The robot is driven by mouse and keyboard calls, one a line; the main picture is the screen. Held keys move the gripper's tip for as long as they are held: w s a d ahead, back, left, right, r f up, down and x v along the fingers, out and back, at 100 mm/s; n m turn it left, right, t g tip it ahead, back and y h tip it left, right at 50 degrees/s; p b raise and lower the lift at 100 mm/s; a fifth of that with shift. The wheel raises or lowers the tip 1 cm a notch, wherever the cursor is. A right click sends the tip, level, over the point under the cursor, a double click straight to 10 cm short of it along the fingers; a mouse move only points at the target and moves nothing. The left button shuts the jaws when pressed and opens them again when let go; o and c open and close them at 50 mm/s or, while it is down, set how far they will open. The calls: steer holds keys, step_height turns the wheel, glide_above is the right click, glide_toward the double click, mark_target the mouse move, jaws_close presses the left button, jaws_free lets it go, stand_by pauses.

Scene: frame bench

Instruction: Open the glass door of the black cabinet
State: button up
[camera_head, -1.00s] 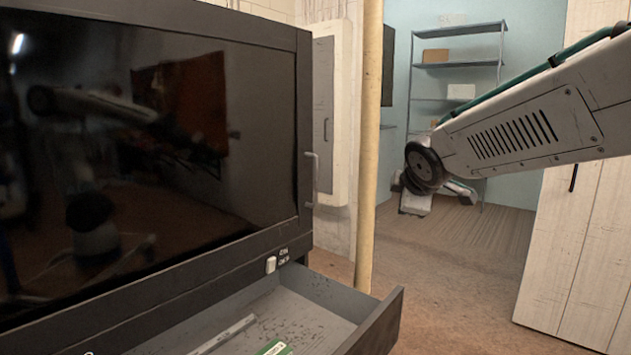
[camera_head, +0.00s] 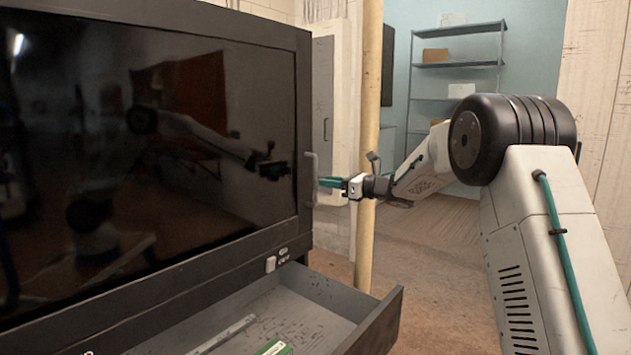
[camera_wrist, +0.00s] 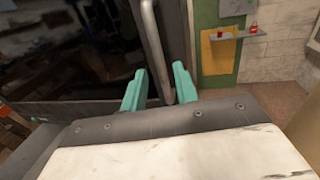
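The black cabinet (camera_head: 200,265) stands at the left of the head view, and its dark glass door (camera_head: 200,130) looks shut. A grey bar handle (camera_head: 310,180) is upright on the door's right edge. My gripper (camera_head: 326,184) has green fingers and is at handle height, at the handle's right side. In the wrist view the handle (camera_wrist: 153,40) runs down between the two spread fingers of my gripper (camera_wrist: 159,70), with its lower end between them. The fingers stand apart, with a gap visible around the bar. The head view does not show the finger gap clearly.
An open drawer (camera_head: 385,322) sticks out below the door, holding a green-and-white box (camera_head: 275,348) and a flat strip (camera_head: 222,335). A yellowish pole (camera_head: 368,140) stands right of the cabinet. A shelf rack (camera_head: 458,65) is at the back. The floor (camera_head: 430,235) between is clear.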

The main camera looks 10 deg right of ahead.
mark_target(316, 201)
steer(key=x, duration=0.5)
steer(key=shift+w+a, duration=0.1)
steer(key=shift+w, duration=0.05)
jaws_close()
